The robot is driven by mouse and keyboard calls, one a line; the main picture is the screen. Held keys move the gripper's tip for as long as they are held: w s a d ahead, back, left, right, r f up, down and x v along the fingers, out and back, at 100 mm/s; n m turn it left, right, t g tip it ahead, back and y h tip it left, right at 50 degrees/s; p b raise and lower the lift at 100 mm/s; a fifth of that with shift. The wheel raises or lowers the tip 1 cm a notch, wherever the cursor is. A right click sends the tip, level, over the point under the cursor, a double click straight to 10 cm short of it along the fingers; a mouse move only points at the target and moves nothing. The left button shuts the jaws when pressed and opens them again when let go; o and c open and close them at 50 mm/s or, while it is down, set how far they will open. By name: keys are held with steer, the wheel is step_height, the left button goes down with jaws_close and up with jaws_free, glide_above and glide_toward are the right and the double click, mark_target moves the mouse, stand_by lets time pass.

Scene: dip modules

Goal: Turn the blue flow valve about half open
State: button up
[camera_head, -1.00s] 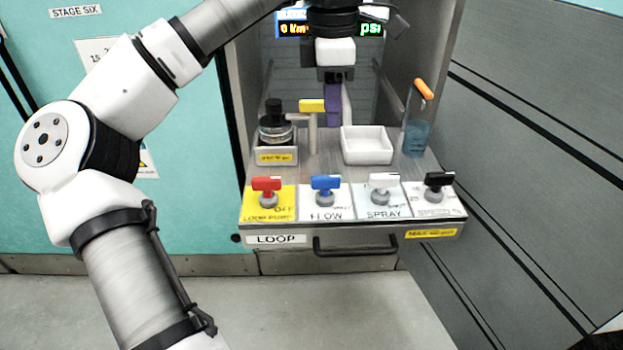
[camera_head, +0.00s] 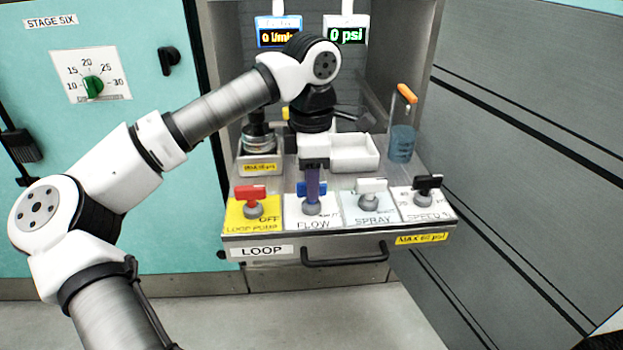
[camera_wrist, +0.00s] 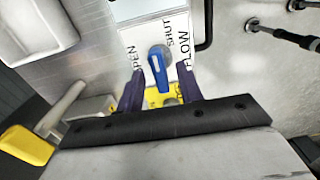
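The blue flow valve (camera_head: 303,188) stands on the white FLOW panel (camera_head: 311,224) at the front of the drawer. My gripper (camera_head: 313,192) is over it, pointing down, and partly hides it. In the wrist view the blue valve handle (camera_wrist: 158,72) lies between my gripper's two purple fingers (camera_wrist: 160,88), with a gap on both sides. The fingers are open and hold nothing. The OPEN and SHUT labels (camera_wrist: 170,35) show on the panel around the valve.
A red valve (camera_head: 250,192) is left of it; a white valve (camera_head: 371,187) and a black valve (camera_head: 428,185) are right. Behind are a white tray (camera_head: 356,153) and a blue-liquid beaker (camera_head: 402,143). The displays read 0 l/min (camera_head: 279,37) and 0 psi (camera_head: 346,36).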

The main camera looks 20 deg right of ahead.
steer(key=shift+c, duration=0.2)
jaws_close()
steer(key=shift+n, duration=0.3)
steer(key=n, duration=0.3)
steer(key=shift+p, duration=0.35)
steer(key=n, duration=0.5)
steer(key=shift+n, duration=0.3)
steer(key=shift+o, duration=0.2)
jaws_free()
